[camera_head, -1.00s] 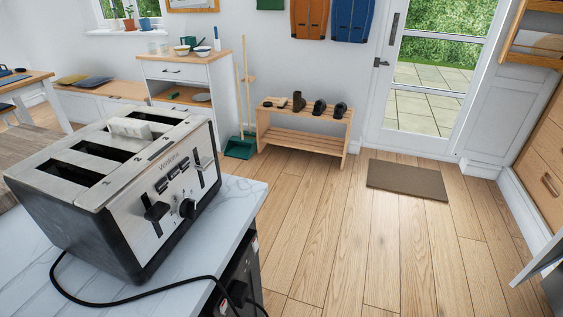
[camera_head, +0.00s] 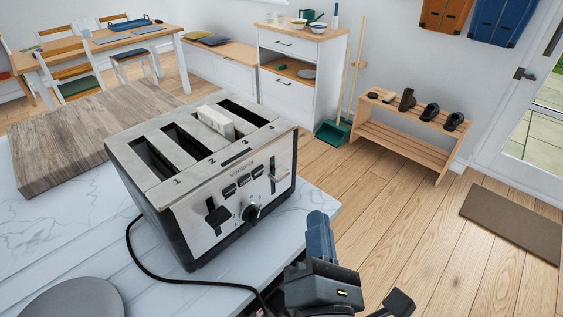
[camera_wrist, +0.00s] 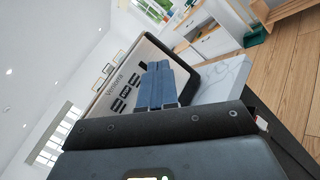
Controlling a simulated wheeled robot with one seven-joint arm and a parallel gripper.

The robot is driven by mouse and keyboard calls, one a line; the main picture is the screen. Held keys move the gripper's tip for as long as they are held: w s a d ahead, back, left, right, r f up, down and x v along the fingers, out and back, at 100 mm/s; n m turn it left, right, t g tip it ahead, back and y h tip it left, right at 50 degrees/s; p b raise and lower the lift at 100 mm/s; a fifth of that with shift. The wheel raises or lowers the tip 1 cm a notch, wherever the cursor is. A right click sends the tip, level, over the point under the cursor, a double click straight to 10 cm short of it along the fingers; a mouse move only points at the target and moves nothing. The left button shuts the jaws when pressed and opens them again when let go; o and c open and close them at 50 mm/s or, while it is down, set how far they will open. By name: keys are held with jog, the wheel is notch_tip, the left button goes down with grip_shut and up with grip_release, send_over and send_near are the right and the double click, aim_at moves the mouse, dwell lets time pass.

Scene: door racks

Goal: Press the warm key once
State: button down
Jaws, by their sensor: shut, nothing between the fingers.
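A silver and black toaster (camera_head: 208,210) stands on the white marble counter. Its front panel shows three small dark keys (camera_head: 236,188) in a row, two levers and a round knob (camera_head: 250,214); the key labels are too small to read. A pale slab (camera_head: 216,121) stands in one of its slots. My gripper (camera_head: 318,236) is shut and empty, to the right of the toaster's front and apart from it. In the wrist view the blue fingers (camera_wrist: 160,84) lie together, covering part of the front panel. The keys (camera_wrist: 124,97) show left of the fingers.
A wooden board (camera_head: 95,135) lies behind the toaster on the left, and a grey round plate (camera_head: 75,300) lies at the front left. A black cord (camera_head: 165,280) runs over the counter in front of the toaster. A shoe bench (camera_head: 410,140) stands on the floor beyond.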

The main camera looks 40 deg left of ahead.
aim_at(258, 171)
jog(key=shift+w+a+r+n, duration=0.45)
jog(key=shift+a+r+n, duration=0.05)
jog(key=shift+a+r, duration=0.1)
jog(key=shift+f, duration=0.15)
jog(key=a+b, duration=0.8)
jog(key=b, duration=0.1)
jog(key=shift+w+a, duration=0.35)
jog(key=shift+a, duration=0.15)
dwell(1.6)
jog(key=shift+a, duration=0.3)
